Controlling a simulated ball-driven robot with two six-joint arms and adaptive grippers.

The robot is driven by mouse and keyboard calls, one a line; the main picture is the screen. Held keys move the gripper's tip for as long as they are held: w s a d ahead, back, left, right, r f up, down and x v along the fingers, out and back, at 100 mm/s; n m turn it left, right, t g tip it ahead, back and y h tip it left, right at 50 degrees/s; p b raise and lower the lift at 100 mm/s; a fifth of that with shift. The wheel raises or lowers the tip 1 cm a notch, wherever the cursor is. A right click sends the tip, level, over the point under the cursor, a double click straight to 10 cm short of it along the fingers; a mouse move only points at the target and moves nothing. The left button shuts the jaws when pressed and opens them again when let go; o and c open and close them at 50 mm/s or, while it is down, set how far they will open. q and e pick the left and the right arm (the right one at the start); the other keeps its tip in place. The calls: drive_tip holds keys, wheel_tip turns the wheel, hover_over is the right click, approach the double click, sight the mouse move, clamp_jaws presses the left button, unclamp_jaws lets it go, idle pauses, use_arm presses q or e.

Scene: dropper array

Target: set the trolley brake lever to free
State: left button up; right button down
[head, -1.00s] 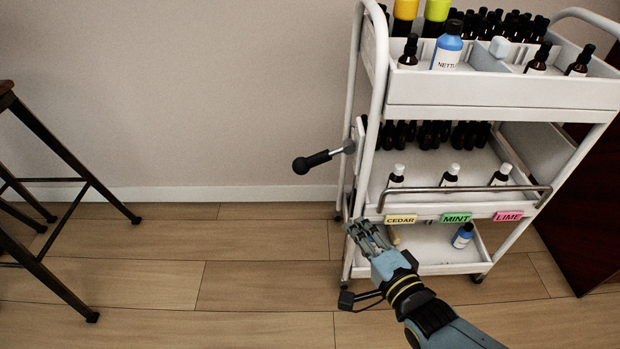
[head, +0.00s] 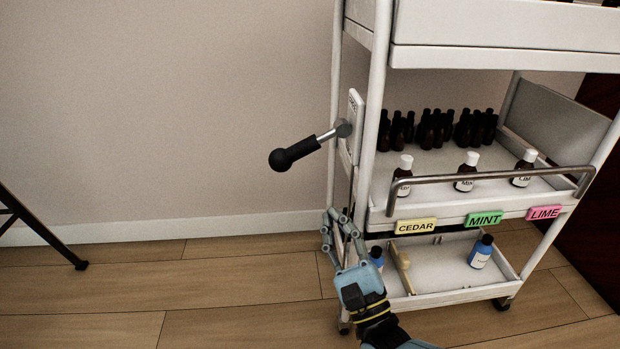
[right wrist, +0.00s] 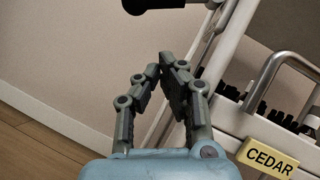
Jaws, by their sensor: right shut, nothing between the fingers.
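The brake lever has a black grip (head: 295,153) on a metal rod. It sticks out to the left, slightly downward, from a pivot on a white plate (head: 355,112) on the left side of the trolley (head: 460,205). The plate's lettering is too oblique to read. My right gripper (head: 338,222) is below the lever by the trolley's left post, apart from the grip, shut and empty. In the right wrist view its fingers (right wrist: 160,68) point up, and the black grip (right wrist: 152,4) shows at the top edge. My left gripper is not in view.
Labelled bottles (head: 466,172) and several dark bottles stand on the middle shelf behind a metal rail (head: 480,180). Blue bottles (head: 481,252) and a tan object (head: 402,268) are on the bottom shelf. A dark stool leg (head: 40,230) is at left. The floor between is clear.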

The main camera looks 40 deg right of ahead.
sight(309, 145)
drive_tip(key=w+r, duration=0.6)
drive_tip(key=shift+w, duration=0.25)
